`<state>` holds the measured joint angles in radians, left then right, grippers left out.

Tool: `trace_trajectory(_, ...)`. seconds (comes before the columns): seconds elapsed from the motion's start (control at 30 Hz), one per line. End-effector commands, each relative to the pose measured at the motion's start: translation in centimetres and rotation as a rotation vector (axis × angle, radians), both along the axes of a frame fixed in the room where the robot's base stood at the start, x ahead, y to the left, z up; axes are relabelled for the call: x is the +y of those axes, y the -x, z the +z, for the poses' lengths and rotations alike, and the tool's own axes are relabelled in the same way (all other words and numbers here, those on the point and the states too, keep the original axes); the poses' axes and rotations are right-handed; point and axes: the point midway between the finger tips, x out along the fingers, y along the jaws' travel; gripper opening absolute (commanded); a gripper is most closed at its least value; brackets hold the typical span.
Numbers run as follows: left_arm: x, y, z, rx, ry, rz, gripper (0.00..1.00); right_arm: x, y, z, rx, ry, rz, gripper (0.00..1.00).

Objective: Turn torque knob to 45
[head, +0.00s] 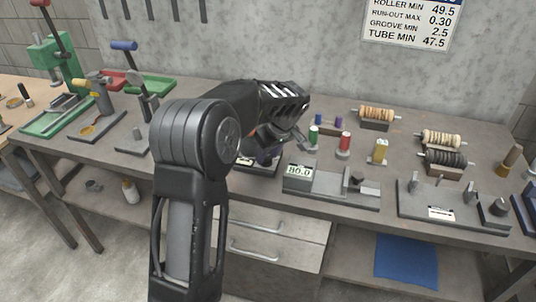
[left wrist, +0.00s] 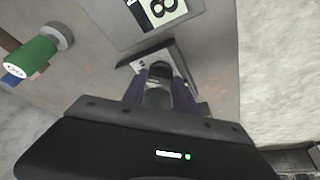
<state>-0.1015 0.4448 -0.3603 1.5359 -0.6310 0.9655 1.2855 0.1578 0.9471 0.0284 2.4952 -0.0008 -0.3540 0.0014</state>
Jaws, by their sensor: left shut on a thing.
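My left gripper (head: 266,156) reaches over the bench from the left, pointing down at a small dark fixture (head: 262,168) beside the gauge block. In the left wrist view its two purple fingers (left wrist: 160,92) are shut on a dark round knob (left wrist: 159,72), which stands on a small plate (left wrist: 184,62). The fingers hide most of the knob, and I cannot read any setting on it. My right gripper is not in view.
Another grey fixture (head: 455,205) is farther right. A wall chart (head: 413,22) hangs behind.

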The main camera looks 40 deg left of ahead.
Motion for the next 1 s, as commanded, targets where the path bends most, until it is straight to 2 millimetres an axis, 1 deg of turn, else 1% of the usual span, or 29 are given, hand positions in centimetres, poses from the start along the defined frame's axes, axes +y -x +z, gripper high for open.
trace_trajectory(0.03, 0.1, 0.0, -0.4, -0.004, 0.002, -0.032, 0.00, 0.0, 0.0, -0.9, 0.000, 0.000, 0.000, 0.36)
trace_trajectory(0.1, 0.1, 0.1, -0.5, -0.005, 0.002, -0.101, 0.00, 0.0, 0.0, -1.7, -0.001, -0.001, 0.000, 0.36)
trace_trajectory(0.23, 0.2, 0.2, -0.4, -0.005, 0.003, -0.245, 0.00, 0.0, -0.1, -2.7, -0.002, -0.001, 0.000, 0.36)
trace_trajectory(0.4, 0.2, 0.3, -0.1, -0.003, 0.000, -0.355, 0.00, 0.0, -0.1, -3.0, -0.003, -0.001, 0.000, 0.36)
trace_trajectory(0.67, 0.2, 0.2, 0.0, -0.002, -0.001, -0.364, 0.00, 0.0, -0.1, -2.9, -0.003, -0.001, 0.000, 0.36)
trace_trajectory(0.7, 0.2, 0.2, 0.0, -0.002, -0.001, -0.364, 0.36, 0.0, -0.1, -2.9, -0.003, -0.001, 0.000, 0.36)
trace_trajectory(0.93, 0.2, 0.2, 0.0, -0.002, -0.001, -0.362, 0.55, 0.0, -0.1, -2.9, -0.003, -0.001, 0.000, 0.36)
trace_trajectory(1.0, 0.2, 0.3, 0.0, -0.002, -0.001, -0.361, 0.56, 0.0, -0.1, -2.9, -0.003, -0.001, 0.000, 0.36)
